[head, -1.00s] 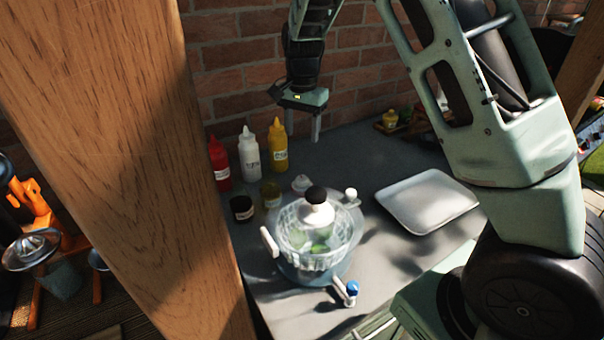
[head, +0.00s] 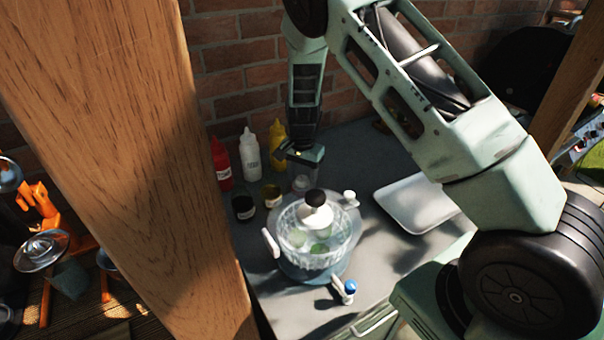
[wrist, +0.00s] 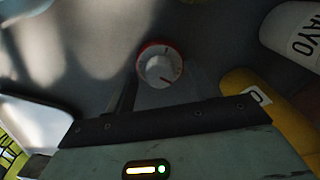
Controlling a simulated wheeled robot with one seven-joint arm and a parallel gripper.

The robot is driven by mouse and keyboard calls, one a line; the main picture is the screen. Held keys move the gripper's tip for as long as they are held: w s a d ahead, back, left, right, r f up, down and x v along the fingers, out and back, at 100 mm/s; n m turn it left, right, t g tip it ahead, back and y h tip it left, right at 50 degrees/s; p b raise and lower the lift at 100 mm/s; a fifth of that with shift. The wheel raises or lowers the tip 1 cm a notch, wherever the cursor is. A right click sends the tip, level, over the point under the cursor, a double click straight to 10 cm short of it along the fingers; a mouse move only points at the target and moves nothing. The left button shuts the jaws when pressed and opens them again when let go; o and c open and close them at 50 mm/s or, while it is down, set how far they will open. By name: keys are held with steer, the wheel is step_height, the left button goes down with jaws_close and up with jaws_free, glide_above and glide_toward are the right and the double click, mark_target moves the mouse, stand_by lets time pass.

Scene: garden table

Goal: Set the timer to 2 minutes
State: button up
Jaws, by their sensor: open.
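The timer (wrist: 160,66) is a round white dial with a red ring and a red mark, lying on the grey table. In the head view the timer (head: 302,183) shows as a small white disc behind the glass pot. My gripper (head: 303,176) points down over it, jaws open and empty. In the wrist view my gripper (wrist: 161,84) has its fingers to either side of the dial's near edge. I cannot tell whether they touch it. The dial's numbers are too small to read.
A glass pot (head: 290,237) with a black-knobbed lid stands just in front. Ketchup (head: 222,165), mayo (head: 250,153) and mustard (head: 278,140) bottles stand at the left, with two small jars (head: 243,207) before them. A white tray (head: 408,217) lies at the right.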

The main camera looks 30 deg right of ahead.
mark_target(302, 178)
steer(key=c, duration=1)
steer(key=shift+o, duration=0.2)
steer(key=shift+m+p, duration=0.45)
steer(key=shift+m, duration=1.85)
steer(key=o, duration=1)
steer(key=shift+c, duration=0.2)
steer(key=shift+r, duration=0.1)
step_height(302, 178, up, 17)
steer(key=b, duration=0.3)
steer(key=shift+r, duration=0.15)
